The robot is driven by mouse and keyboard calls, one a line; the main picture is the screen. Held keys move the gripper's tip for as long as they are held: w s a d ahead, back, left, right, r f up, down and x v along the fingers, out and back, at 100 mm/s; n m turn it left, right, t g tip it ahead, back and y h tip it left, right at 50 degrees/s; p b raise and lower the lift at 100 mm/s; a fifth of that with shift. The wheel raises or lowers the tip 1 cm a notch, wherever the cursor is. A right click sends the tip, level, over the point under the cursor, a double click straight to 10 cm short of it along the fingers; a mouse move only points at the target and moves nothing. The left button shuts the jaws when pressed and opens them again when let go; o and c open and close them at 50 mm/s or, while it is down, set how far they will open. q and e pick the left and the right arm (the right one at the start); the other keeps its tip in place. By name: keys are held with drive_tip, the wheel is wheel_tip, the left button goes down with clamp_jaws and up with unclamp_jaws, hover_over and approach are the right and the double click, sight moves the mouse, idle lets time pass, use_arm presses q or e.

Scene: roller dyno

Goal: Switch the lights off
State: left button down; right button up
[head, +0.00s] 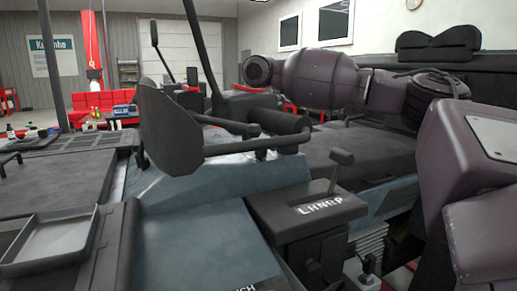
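No light switch can be made out for certain in the head view. A blue-grey dash panel (190,225) fills the lower middle, with part of a white label reading "CH" at the bottom edge. A black gear selector box (305,207) marked "LHNRP" stands to its right, with a lever rising from it. My purple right arm comes in from the right and reaches across behind the selector to the middle. I cannot make out any fingers at its end. My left arm and gripper do not show.
A shallow grey tray (50,242) lies at lower left. Beyond are a red sofa (100,102), a red post (92,45) and a pale shutter door (180,48). Dark flat surfaces lie left and right.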

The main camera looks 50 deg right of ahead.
drive_tip(key=shift+f, duration=0.6)
